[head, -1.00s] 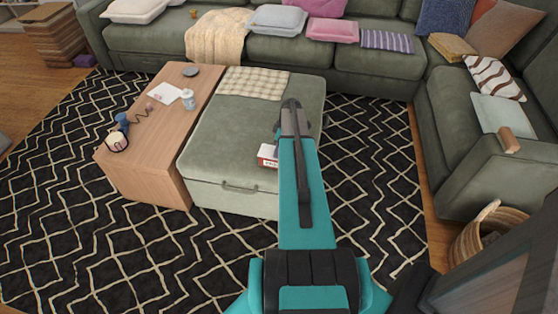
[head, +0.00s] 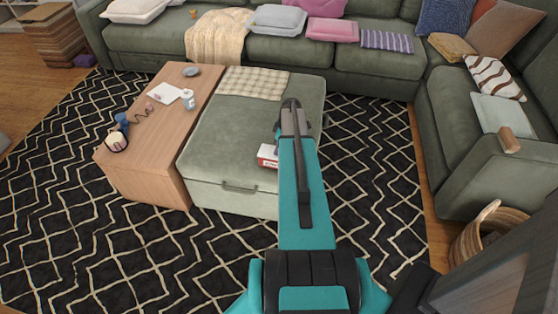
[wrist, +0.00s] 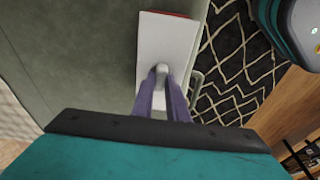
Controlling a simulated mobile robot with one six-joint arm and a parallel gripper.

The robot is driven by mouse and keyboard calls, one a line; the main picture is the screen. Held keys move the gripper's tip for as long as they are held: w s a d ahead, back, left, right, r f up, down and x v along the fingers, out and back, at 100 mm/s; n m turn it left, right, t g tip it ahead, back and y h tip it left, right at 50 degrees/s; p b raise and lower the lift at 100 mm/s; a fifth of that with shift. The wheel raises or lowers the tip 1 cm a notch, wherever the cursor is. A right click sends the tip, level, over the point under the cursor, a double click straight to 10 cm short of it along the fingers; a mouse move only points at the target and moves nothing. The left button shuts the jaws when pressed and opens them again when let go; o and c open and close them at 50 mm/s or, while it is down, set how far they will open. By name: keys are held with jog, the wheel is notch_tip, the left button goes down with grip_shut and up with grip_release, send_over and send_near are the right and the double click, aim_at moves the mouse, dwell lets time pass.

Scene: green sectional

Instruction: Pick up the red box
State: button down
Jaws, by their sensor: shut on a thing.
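The red box (head: 267,155) is small, red and white, and sits at the front right of the green ottoman (head: 215,170). In the head view my arm hides part of it. In the wrist view the box (wrist: 167,43) shows a large pale face with a red far edge. My gripper (wrist: 162,72) comes down over the box, and its two purple fingers are shut on a narrow pale part of it. The fingertips are hidden behind my arm in the head view. I cannot tell whether the box is clear of the ottoman.
A wooden table (head: 150,160) with a mug, a candle and papers adjoins the ottoman's left side. A checked cloth (head: 252,84) lies on the ottoman's far end. A green sectional sofa (head: 290,50) runs behind and right. A wicker basket (head: 485,235) stands at right.

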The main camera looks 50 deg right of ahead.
jog(key=shift+w+r+p, duration=0.1)
jog(key=shift+r+p, duration=0.95)
jog(key=shift+r, duration=2)
